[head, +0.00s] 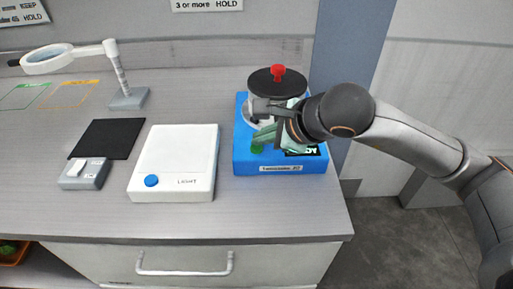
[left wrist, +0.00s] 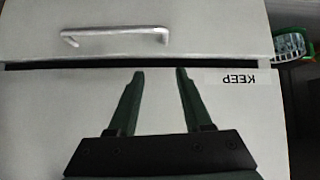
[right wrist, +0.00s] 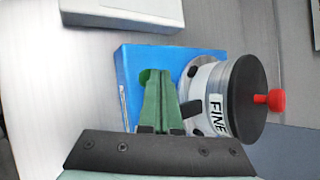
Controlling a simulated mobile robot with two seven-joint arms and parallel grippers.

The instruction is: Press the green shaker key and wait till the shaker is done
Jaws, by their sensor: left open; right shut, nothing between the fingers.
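The shaker has a blue base (head: 243,166) at the right of the bench. On it stands a round metal vessel with a black lid and red knob (head: 277,71); the right wrist view shows a FINE label (right wrist: 218,115) on it. The green key (head: 257,148) is on the base's front left, and in the right wrist view the key (right wrist: 145,76) is partly behind my fingertips. My right gripper (head: 264,134) is shut and empty, its tips at or just above the key; contact cannot be told. The display is partly covered by my arm. My left gripper (left wrist: 159,75) is open and empty before the cabinet front.
A white LIGHT box (head: 190,145) with a blue button stands left of the shaker. Further left are a black mat (head: 107,139), a small grey switch box (head: 85,174) and a magnifier lamp (head: 48,60). A drawer handle (head: 185,271) juts out below the bench edge.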

